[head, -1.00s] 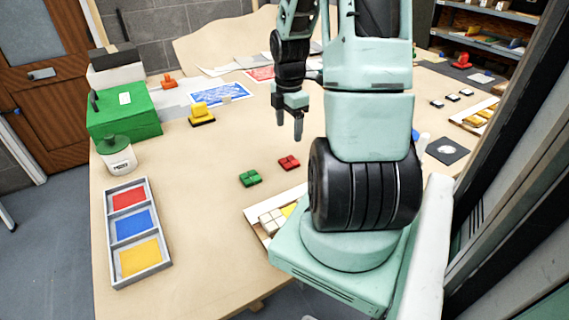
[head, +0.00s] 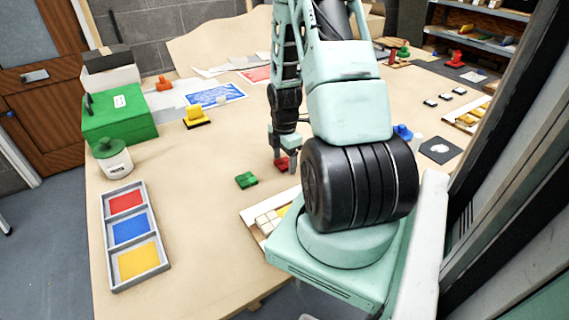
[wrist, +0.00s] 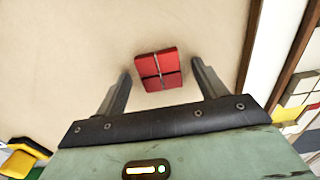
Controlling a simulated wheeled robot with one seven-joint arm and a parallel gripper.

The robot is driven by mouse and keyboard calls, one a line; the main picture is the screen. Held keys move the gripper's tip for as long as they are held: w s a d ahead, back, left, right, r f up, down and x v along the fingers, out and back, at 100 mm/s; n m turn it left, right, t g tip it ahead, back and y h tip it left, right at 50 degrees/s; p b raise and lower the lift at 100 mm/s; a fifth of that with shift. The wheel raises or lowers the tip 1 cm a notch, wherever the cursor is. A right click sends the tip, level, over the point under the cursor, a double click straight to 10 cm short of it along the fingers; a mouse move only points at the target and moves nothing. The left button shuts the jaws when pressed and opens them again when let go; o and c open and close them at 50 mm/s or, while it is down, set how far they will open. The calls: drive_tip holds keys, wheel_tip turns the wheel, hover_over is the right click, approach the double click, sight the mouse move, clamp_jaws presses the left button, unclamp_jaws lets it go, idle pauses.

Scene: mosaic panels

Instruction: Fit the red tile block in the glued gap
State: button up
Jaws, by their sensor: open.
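The red tile block (wrist: 157,69), a small square of several tiles, lies on the table between and just ahead of the two fingers of my gripper (wrist: 161,80) in the wrist view. The fingers are open and I see no clear contact with it. In the head view my gripper (head: 284,165) is low over the red tile block (head: 282,165), partly hiding it. The mosaic panel (head: 256,212) stands partly hidden behind my arm; its frame edge (wrist: 252,45) shows at the right of the wrist view. I cannot make out the glued gap.
A green tile block (head: 246,180) lies left of the red one. A grey tray (head: 112,280) with red, blue and yellow compartments is at the front left. A white jar (head: 113,160), green box (head: 120,125) and yellow stamp-like object (head: 196,116) stand farther back.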

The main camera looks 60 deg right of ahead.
drive_tip(key=c, duration=1.1)
